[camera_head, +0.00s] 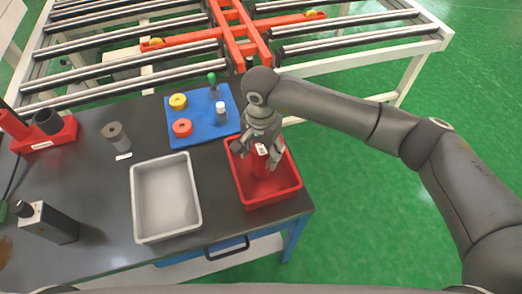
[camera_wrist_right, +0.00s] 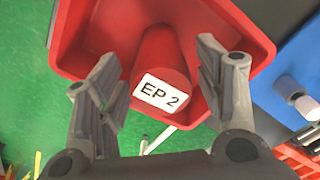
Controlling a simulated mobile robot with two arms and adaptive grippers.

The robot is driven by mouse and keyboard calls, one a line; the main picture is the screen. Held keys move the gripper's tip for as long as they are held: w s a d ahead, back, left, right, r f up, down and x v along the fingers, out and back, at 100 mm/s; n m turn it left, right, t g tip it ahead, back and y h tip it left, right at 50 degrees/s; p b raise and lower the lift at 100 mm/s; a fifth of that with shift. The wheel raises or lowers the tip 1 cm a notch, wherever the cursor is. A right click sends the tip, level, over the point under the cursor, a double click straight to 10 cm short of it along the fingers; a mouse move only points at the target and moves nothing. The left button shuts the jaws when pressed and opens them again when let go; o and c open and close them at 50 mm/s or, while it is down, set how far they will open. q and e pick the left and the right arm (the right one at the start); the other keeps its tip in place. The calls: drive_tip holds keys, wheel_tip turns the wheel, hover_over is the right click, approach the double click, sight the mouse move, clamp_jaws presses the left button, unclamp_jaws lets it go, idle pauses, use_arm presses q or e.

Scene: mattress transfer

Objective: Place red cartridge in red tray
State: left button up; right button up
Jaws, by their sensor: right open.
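The red cartridge (camera_wrist_right: 157,50) is inside the red tray (camera_head: 267,199), with a white "EP 2" label facing the wrist camera. In the head view the cartridge (camera_head: 260,168) shows below my right gripper (camera_head: 256,153), near the middle of the tray. Whether it touches the tray floor is hard to tell. My right gripper is open, with one finger on each side of the cartridge; in the right wrist view there are gaps between the fingers and it. The tray (camera_wrist_right: 88,45) also fills the upper part of that view. My left gripper is not in view.
An empty grey tray (camera_head: 137,205) stands left of the red tray. A blue board (camera_head: 203,108) with yellow and red rings and small pegs lies behind. A grey cylinder (camera_head: 117,137), a red holder (camera_head: 50,139) and a dark box (camera_head: 50,224) stand at left. A roller conveyor (camera_head: 340,60) is behind.

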drive_tip(key=shift+r, duration=0.1)
drive_tip(key=shift+w+r, duration=0.1)
drive_tip(key=shift+r, duration=0.3)
wheel_tip(320, 180, up, 11)
drive_tip(key=b, duration=0.3)
